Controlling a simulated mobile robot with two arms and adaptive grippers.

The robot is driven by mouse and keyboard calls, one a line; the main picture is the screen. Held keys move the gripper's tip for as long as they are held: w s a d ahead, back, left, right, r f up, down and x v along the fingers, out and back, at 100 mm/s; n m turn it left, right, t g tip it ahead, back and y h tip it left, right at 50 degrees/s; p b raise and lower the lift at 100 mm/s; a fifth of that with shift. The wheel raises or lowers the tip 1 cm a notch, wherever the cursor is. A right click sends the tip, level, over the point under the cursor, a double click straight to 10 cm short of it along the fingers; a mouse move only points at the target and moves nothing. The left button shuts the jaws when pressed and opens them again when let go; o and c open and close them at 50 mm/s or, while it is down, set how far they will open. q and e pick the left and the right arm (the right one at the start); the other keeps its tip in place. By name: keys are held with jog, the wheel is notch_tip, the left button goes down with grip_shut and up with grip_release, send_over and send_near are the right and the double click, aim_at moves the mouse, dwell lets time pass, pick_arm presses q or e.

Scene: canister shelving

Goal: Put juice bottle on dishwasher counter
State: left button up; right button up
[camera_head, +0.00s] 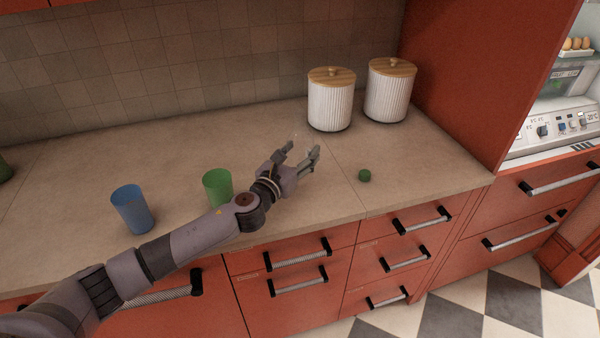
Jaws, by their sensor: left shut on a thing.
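My left gripper (303,150) is over the counter (430,165), its fingers pointing away from me. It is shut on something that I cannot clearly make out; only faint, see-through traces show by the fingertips. I cannot tell whether this is the juice bottle, and no juice bottle shows clearly anywhere. A small round dark green thing (364,175) is on the counter to the right of the gripper; I cannot tell what it is. My right gripper is not in view.
A blue cup (132,211) and a green cup (217,187) stand to the left, the green one close to my left arm. Two white ribbed canisters (330,103) (390,93) with wooden lids stand at the back right. The counter's right front is mostly clear. Red drawers (300,257) are below.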

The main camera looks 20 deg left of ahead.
pick_arm(q)
jog(key=shift+f, duration=0.8)
jog(key=shift+f+b, duration=0.8)
jog(key=shift+f, duration=1.15)
jog(key=shift+f, duration=0.15)
jog(key=o, duration=1.2)
jog(key=shift+o, duration=0.4)
